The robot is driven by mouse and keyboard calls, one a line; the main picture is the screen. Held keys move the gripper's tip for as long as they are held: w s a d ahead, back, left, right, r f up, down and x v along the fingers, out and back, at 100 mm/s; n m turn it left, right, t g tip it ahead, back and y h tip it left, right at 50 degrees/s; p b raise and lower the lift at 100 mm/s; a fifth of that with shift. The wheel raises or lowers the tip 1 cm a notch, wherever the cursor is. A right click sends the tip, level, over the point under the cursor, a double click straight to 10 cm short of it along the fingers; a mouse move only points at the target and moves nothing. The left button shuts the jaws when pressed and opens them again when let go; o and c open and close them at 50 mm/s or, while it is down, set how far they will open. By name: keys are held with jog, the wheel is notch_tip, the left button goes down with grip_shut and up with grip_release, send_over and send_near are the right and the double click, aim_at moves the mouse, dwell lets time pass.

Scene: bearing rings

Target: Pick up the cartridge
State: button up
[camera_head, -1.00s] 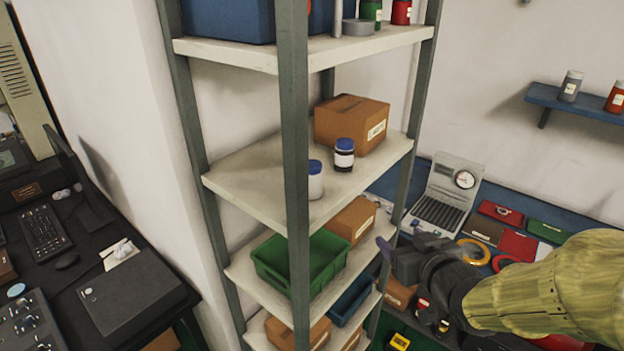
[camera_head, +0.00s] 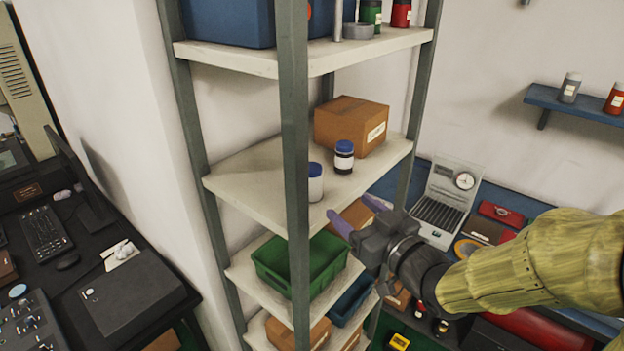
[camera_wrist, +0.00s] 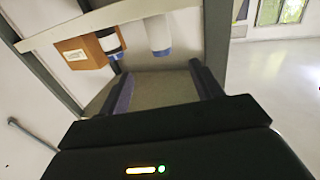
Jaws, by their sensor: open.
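No item is plainly marked as the cartridge; two blue-capped cylinders stand upright on the middle shelf. One is pale (camera_head: 315,186), near the front left post. The other is dark with a white label (camera_head: 343,158), behind and to the right. In the wrist view, where things hang upside down, the pale one (camera_wrist: 157,34) and the dark one (camera_wrist: 110,42) show beyond the fingers. My gripper (camera_head: 357,213) is open and empty, just outside the shelf's right front edge and lower than both cylinders. Its fingers also show in the wrist view (camera_wrist: 163,88), apart from both.
A cardboard box (camera_head: 352,124) sits behind the cylinders. A grey rack post (camera_head: 294,200) rises in front of the shelf (camera_head: 245,190). A green bin (camera_head: 300,268) is on the shelf below. The left part of the middle shelf is clear.

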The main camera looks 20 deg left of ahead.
aim_at(317, 183)
jog(key=p+x, duration=0.2)
jog(key=x, duration=0.6)
jog(key=shift+w+a+p, duration=0.2)
jog(key=shift+a+p, duration=0.05)
jog(key=shift+p, duration=0.05)
jog(key=shift+w+a, duration=0.15)
jog(key=shift+w+a+p, duration=0.25)
jog(key=shift+a+p, duration=0.1)
jog(key=shift+p, duration=0.1)
jog(key=p+x, duration=0.2)
jog(key=x, duration=0.1)
jog(key=shift+w+a+f+p, duration=0.15)
jog(key=shift+w+a+p, duration=0.05)
jog(key=shift+a+p, duration=0.1)
jog(key=shift+w+a+f, duration=0.15)
jog(key=shift+w+a, duration=0.05)
